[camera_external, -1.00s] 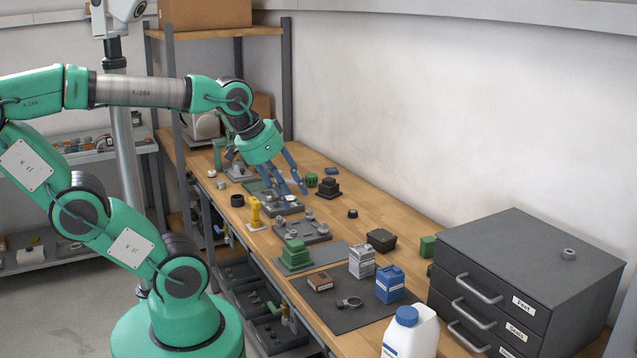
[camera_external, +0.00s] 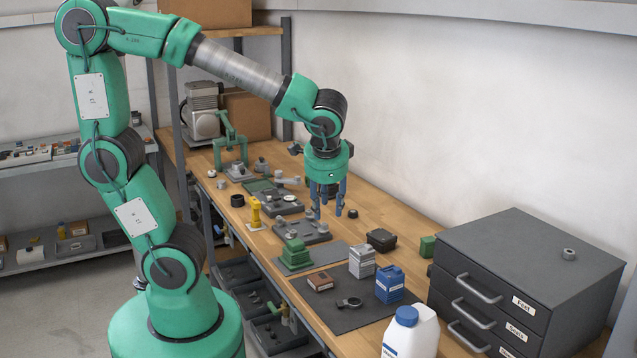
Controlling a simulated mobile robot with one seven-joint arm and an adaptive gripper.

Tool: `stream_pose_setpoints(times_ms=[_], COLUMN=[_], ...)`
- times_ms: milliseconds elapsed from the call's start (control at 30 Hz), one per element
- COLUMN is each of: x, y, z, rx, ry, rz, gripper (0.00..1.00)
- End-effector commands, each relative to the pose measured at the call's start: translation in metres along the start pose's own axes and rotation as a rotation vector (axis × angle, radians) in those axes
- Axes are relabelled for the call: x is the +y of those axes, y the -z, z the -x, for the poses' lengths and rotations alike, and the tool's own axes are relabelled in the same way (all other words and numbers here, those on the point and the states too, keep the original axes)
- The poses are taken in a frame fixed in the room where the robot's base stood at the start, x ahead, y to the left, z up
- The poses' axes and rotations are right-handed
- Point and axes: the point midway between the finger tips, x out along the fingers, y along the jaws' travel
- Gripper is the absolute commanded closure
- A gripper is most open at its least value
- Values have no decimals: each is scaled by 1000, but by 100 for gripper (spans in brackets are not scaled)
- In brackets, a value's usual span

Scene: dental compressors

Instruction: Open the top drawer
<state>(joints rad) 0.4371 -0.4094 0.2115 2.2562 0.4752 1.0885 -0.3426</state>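A dark grey drawer cabinet (camera_external: 545,262) stands at the right end of the workbench. Its top drawer (camera_external: 484,293) has a light bar handle (camera_external: 480,289) and a white label. It looks shut, as do the labelled drawers below it. My gripper (camera_external: 327,211) points down over the middle of the bench, with its blue fingers spread apart and nothing between them. It is well to the left of the cabinet and apart from the handle.
A white bottle with a blue cap (camera_external: 411,332) stands in front of the cabinet. A blue can (camera_external: 389,284), a grey can (camera_external: 361,262), a black box (camera_external: 381,240) and a green block (camera_external: 427,246) stand between gripper and cabinet. A small nut-like part (camera_external: 569,254) lies on the cabinet top.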

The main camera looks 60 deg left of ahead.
Motion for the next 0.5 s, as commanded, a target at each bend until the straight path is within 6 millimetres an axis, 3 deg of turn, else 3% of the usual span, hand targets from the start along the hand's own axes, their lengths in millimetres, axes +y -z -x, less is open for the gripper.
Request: stream_pose_setpoints(times_ms=[267,500], x=[38,84], y=[51,94], z=[-1,3], rx=[-23,19], ry=[194,375], rz=[-168,-297], gripper=[65,65])
